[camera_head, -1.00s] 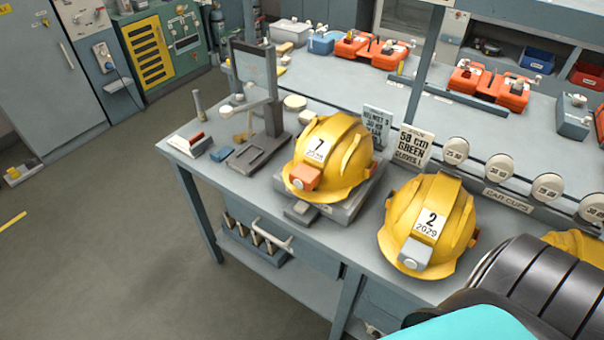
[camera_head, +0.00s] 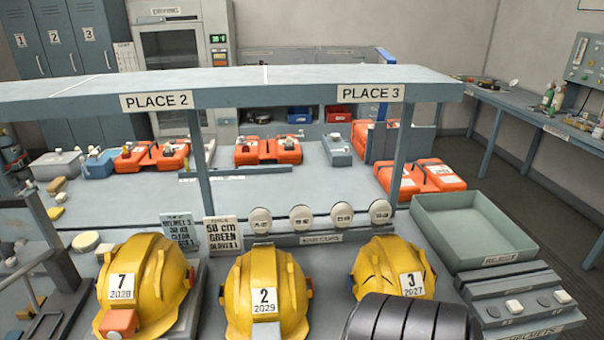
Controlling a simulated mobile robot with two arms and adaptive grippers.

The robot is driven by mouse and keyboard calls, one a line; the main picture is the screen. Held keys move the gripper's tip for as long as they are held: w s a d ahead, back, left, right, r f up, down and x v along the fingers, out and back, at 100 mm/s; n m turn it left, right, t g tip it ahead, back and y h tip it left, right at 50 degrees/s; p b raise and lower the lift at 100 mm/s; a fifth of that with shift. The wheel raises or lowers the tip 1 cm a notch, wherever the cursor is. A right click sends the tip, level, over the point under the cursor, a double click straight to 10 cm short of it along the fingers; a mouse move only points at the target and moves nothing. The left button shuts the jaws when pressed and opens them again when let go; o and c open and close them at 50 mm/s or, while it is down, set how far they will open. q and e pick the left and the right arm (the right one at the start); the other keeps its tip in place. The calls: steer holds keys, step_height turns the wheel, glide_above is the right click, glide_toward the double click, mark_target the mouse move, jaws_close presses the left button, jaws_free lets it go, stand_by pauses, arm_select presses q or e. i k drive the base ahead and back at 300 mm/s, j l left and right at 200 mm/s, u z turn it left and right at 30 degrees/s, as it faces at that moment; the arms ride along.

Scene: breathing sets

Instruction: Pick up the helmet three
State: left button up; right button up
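Helmet three (camera_head: 389,265) is a yellow hard hat with a white label reading 3 and 2027. It stands on the grey bench at the right end of a row of three helmets. Its lower front is hidden behind a dark ribbed part of my arm at the bottom edge. Helmet two (camera_head: 285,285), labelled 2 and 2029, stands to its left. Helmet seven (camera_head: 157,270), labelled 7 and 2028, stands further left. Neither of my grippers is in view.
Behind the helmets are a row of round white ear cups (camera_head: 301,216) and two printed cards (camera_head: 222,234). A green-grey tray (camera_head: 440,247) and a grey block with switches (camera_head: 530,300) stand right of helmet three. A shelf labelled PLACE 2 and PLACE 3 (camera_head: 265,92) spans above the bench.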

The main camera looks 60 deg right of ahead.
mark_target(388, 263)
steer(key=z, duration=1.7)
